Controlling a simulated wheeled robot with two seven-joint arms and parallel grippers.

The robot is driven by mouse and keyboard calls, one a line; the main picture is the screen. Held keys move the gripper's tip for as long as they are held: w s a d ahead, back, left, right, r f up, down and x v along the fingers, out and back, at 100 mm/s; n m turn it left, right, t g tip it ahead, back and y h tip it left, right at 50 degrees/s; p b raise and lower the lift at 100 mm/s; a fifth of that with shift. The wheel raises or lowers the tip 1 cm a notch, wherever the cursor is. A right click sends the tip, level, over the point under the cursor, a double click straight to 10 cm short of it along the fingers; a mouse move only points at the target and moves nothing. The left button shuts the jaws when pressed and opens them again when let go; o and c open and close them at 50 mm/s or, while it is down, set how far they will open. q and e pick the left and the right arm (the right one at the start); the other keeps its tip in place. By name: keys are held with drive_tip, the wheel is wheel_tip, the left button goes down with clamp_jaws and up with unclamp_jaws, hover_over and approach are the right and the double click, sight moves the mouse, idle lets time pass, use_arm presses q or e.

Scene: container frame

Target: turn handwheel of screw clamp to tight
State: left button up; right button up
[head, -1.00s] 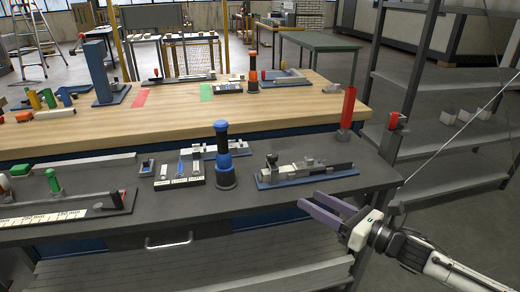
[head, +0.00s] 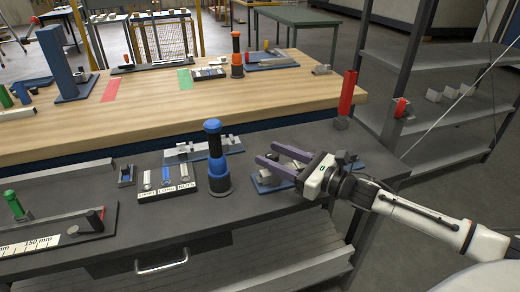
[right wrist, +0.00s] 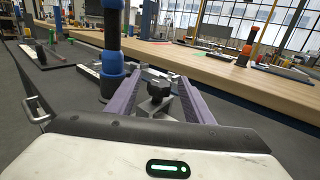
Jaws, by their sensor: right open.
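The screw clamp sits on a blue base plate (head: 262,186) on the dark grey bench, partly hidden behind my right gripper in the head view. My right gripper (head: 266,154) is open, with its two purple fingers over the clamp, pointing left. In the right wrist view a dark knob-like part (right wrist: 157,89), seemingly the clamp's handwheel, shows between the spread fingers (right wrist: 160,78). I cannot tell whether the fingers touch it. My left gripper is not in view.
A blue and black column (head: 217,158) stands just left of the clamp. A labelled parts tray (head: 166,192) lies further left. A red post (head: 347,93) stands at the right rear corner. A wooden bench (head: 140,120) is behind, grey shelves (head: 440,150) to the right.

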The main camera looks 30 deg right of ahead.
sight(267, 153)
drive_tip(key=shift+x, duration=2.3)
drive_tip(key=c, duration=1)
